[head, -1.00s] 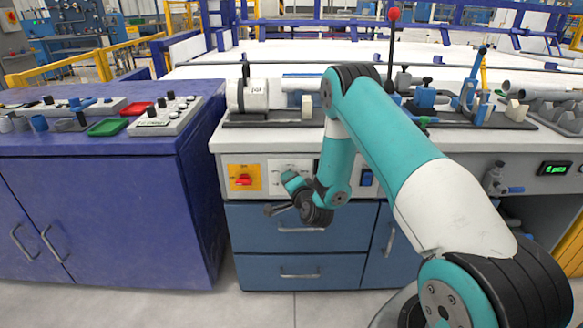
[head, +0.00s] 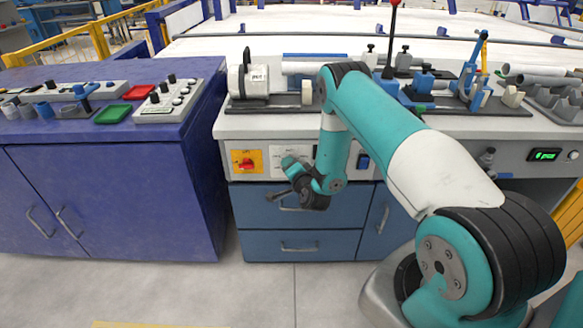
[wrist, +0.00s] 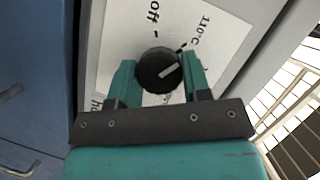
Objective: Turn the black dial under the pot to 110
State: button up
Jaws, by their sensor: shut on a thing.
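The black dial (wrist: 155,72) sits on a white label plate (wrist: 118,30) in the wrist view. My gripper (wrist: 160,76) is shut on the dial, with one teal finger on each side. The dial's white pointer line aims right and slightly up in that view, just clockwise of the tick by "110°C". The "off" mark is above the dial. In the head view, my gripper (head: 292,163) is in front of the white label plate (head: 279,153) on the bench front and hides the dial. The white pot (head: 254,81) lies on the bench top above.
A red switch (head: 246,164) on a yellow plate is left of the label plate. A blue switch (head: 363,161) is to the right. Blue drawers (head: 301,243) are below. A blue cabinet (head: 110,195) stands at the left.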

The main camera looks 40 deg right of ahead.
jog(key=o, duration=0.9)
jog(key=shift+s+f+b, duration=0.1)
jog(key=shift+s+b, duration=0.05)
jog(key=shift+b, duration=0.15)
jog(key=b+v, duration=0.4)
jog(key=v, duration=1.3)
jog(key=shift+s+a+r, duration=0.1)
jog(key=shift+a+r, duration=0.05)
jog(key=shift+r, duration=0.05)
